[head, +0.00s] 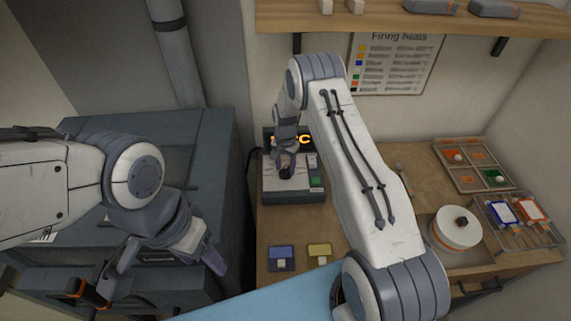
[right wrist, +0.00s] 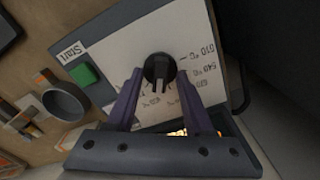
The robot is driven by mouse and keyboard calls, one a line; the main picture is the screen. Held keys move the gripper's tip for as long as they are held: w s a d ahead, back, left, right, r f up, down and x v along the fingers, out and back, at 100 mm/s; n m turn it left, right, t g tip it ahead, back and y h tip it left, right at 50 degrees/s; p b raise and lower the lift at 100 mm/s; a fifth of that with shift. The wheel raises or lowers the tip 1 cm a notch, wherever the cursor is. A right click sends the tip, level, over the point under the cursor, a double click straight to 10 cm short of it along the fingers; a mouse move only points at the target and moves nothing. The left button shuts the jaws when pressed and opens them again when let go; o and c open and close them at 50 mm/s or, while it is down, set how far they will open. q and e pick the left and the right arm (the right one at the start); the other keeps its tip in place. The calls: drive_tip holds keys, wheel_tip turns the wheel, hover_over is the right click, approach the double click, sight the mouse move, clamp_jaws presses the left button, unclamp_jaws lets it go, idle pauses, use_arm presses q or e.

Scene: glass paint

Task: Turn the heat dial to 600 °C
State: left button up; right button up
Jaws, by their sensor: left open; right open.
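The heat dial (right wrist: 158,68) is a round black knob on the white face of the control box (right wrist: 125,45). Its ridge runs roughly up and down in the right wrist view. Temperature marks surround it, upside down and partly hidden. My right gripper (right wrist: 160,74) is open, with a purple finger on each side of the dial and small gaps visible. In the head view my right gripper (head: 287,168) hides most of the dial. My left gripper (head: 160,275) is open by the grey kiln.
A green Start button (right wrist: 84,75) is beside the dial. The grey kiln (head: 215,140) fills the left. Blue (head: 281,258) and yellow (head: 320,252) pieces lie in front of the box. A white round pot (head: 457,228) and a paint tray (head: 470,178) are at right.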

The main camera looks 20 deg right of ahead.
clamp_jaws()
drive_tip(key=shift+f, duration=0.1)
drive_tip(key=n+b, duration=0.2)
drive_tip(key=shift+f+b, duration=0.1)
drive_tip(key=shift+b, duration=0.3)
drive_tip(key=shift+n+b, duration=1.4)
drive_tip(key=shift+n, duration=0.4)
drive_tip(key=shift+r, duration=0.2)
unclamp_jaws()
